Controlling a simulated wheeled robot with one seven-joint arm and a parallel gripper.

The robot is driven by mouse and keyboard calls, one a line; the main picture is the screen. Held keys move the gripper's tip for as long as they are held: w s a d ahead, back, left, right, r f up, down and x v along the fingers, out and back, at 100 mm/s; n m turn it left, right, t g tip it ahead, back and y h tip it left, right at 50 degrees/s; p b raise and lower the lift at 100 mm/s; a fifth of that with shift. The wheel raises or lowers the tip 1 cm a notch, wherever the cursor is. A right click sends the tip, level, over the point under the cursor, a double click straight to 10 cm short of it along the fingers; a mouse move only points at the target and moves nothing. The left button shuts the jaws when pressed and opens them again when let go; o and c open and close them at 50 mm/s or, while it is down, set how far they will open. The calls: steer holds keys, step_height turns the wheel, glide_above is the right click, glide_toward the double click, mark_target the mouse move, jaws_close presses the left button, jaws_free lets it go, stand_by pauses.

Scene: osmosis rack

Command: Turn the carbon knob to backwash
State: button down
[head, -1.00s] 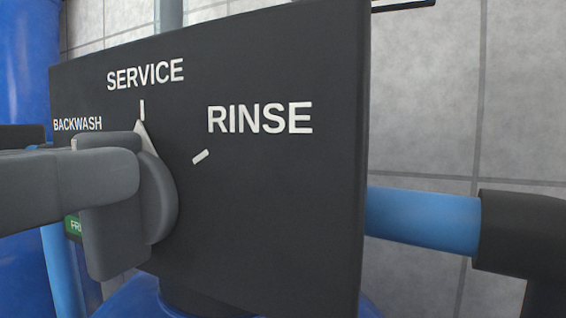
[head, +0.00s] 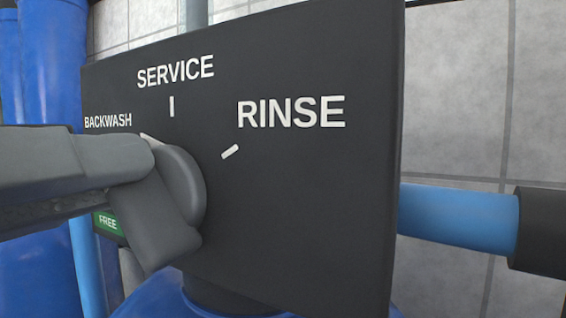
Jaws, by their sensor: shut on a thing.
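The carbon knob (head: 187,185) is a grey round knob on the front of a dark control panel (head: 300,210). Its white pointer tip shows at the upper left of the knob, towards the BACKWASH label (head: 108,121). The SERVICE label (head: 176,72) and its tick are above the knob, and the RINSE label (head: 291,112) is to the upper right. My gripper (head: 150,195) comes in from the left and is shut on the knob, tilted with it. It hides the knob's left side and the mark under BACKWASH.
A blue tank (head: 50,90) stands at the left behind the panel. A small green FREE sign (head: 108,222) shows below my gripper. A light blue pipe (head: 458,218) with a dark fitting (head: 540,230) runs out to the right. A grey tiled wall is behind.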

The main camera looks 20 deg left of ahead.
steer(key=shift+a+f+n, duration=0.1)
steer(key=shift+a+n, duration=0.05)
steer(key=shift+n, duration=0.85)
steer(key=shift+a+f+n, duration=0.1)
steer(key=shift+a+n, duration=0.05)
steer(key=shift+n, duration=0.85)
steer(key=c, duration=1.4)
jaws_free()
steer(key=shift+c, duration=0.2)
steer(key=s+b, duration=0.2)
steer(key=s, duration=0.6)
steer(key=shift+a, duration=0.3)
